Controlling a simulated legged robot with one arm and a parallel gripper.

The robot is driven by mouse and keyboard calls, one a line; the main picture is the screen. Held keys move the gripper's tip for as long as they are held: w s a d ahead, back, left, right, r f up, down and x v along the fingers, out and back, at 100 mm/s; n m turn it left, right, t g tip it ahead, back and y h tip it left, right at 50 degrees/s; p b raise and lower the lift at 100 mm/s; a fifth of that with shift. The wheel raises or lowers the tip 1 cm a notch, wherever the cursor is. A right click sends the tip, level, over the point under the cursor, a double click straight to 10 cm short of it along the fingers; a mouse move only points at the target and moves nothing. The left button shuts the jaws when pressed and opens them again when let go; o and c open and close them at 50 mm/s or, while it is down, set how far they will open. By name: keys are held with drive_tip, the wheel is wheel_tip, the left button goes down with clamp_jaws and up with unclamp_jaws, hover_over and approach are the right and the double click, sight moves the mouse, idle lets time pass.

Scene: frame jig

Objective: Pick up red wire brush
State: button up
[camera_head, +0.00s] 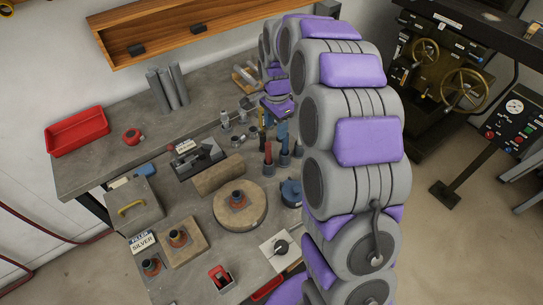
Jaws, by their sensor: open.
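A slim red upright piece (268,153) stands on the bench among dark blue upright pieces; it may be the red wire brush, but it is too small to be sure. My arm arches over from the right and comes down at the back of the bench. My gripper (268,128) is at its end, just above and behind the red piece. The jaws are small here and partly lost among the tools; they look open with nothing held. I cannot tell whether they touch anything.
A red tray (78,132) and a red round item (132,137) lie at the left. A round wooden block (240,207), a wooden roller (218,175), a blue tin (291,192) and a small red item (220,278) crowd the front. A wooden shelf (190,25) hangs above.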

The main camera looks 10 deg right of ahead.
sight(268, 143)
drive_tip(key=a+f, duration=0.1)
drive_tip(key=f, duration=0.1)
drive_tip(key=a+f+b, duration=0.1)
drive_tip(key=f, duration=0.2)
drive_tip(key=a+f, duration=0.1)
drive_tip(key=f, duration=0.1)
drive_tip(key=shift+a+f, duration=0.1)
drive_tip(key=shift+f, duration=0.15)
drive_tip(key=shift+d+f+b, duration=0.4)
drive_tip(key=f, duration=0.1)
drive_tip(key=f+b, duration=0.1)
drive_tip(key=f, duration=0.2)
drive_tip(key=shift+s+d+f, duration=0.15)
drive_tip(key=shift+d+f, duration=0.05)
drive_tip(key=shift+d, duration=0.15)
drive_tip(key=shift+a, duration=0.85)
drive_tip(key=shift+c, duration=0.9)
drive_tip(key=shift+d, duration=0.8)
drive_tip(key=c, duration=0.6)
drive_tip(key=shift+a, duration=0.2)
clamp_jaws()
drive_tip(key=shift+a, duration=0.3)
